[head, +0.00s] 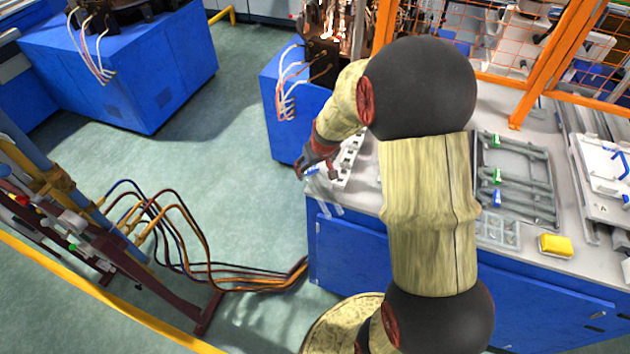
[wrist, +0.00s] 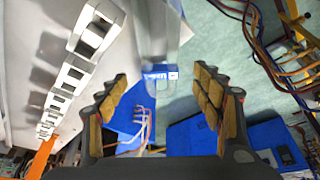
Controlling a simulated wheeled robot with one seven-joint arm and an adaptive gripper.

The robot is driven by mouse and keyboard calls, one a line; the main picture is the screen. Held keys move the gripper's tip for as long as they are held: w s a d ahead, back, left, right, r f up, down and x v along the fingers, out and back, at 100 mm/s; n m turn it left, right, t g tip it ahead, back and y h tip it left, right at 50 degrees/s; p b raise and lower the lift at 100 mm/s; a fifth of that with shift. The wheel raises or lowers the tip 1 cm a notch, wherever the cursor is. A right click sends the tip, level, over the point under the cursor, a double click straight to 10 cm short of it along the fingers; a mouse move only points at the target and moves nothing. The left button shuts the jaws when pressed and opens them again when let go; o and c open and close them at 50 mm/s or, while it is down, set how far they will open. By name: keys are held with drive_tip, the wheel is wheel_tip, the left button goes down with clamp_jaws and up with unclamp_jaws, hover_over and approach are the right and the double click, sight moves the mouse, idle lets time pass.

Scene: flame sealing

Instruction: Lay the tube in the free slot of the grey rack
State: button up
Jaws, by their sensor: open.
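A clear tube with a blue label (wrist: 158,45) stands out ahead of my open fingers (wrist: 160,78) in the wrist view, its labelled end near the gap between the fingertips. Neither finger appears to press on it. In the head view my gripper (head: 318,165) is at the left end of the bench, with the clear tube (head: 326,196) just below it, partly hidden. What supports the tube cannot be told. The grey rack (head: 548,200) lies on the bench to the right, holding tubes with green and blue marks. A gap shows between its upper and middle tubes.
A white slotted strip (head: 350,158) runs beside my gripper and shows in the wrist view (wrist: 72,75). A yellow block (head: 555,245) and a small clear tray (head: 497,231) sit in front of the grey rack. An orange mesh fence (head: 545,70) stands behind the bench.

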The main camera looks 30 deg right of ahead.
sight(312, 171)
drive_tip(key=shift+x, duration=2.2)
drive_tip(key=shift+w, duration=0.15)
drive_tip(key=shift+c, duration=0.5)
drive_tip(key=c, duration=1.3)
drive_tip(key=shift+o, duration=0.2)
drive_tip(key=shift+r, duration=0.15)
